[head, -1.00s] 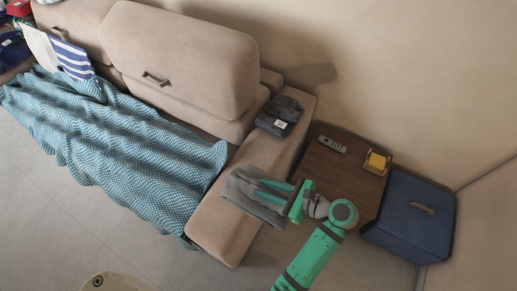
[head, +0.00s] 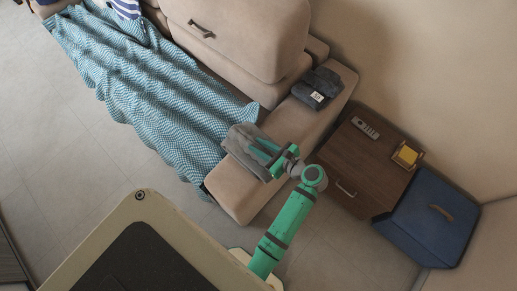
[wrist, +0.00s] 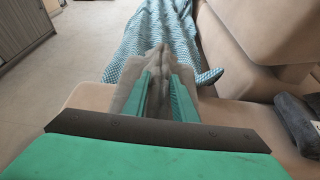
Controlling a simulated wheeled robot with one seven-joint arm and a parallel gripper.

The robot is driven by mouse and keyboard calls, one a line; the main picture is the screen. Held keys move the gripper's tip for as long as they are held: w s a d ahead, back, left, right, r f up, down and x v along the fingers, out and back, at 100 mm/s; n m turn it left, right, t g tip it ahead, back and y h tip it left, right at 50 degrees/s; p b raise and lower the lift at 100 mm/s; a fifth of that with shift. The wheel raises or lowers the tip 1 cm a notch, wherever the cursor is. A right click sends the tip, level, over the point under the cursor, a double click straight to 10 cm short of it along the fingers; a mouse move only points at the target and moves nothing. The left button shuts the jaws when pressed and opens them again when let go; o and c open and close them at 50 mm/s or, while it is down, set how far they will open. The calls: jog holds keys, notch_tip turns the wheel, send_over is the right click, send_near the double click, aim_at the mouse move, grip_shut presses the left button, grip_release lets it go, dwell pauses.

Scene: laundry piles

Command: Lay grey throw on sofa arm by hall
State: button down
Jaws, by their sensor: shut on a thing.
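My gripper (head: 262,158) is shut on a grey folded cloth (head: 240,140), which appears to be the grey throw. In the head view the cloth is at the front part of the beige sofa arm (head: 235,194), overlapping its inner edge. In the wrist view the green fingers (wrist: 160,95) lie along the grey cloth (wrist: 152,64), over the sofa arm (wrist: 92,96). I cannot tell how much of the cloth rests on the arm. A second dark grey folded cloth with a white label (head: 318,88) lies farther back on the same arm.
A blue-and-white patterned blanket (head: 140,85) drapes over the sofa seat to the floor. Right of the arm stand a brown side table (head: 365,165) with a remote (head: 366,128) and a yellow item (head: 407,155), and a blue box (head: 428,215). Grey floor (head: 60,200) is open in front.

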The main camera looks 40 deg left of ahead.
jog(key=shift+a+f, duration=0.15)
jog(key=shift+f, duration=0.8)
jog(key=shift+a+f, duration=0.1)
jog(key=shift+f, duration=0.8)
jog(key=c, duration=1.5)
grip_release()
jog(key=shift+f, duration=0.1)
jog(key=shift+o, duration=0.2)
jog(key=v, duration=1.2)
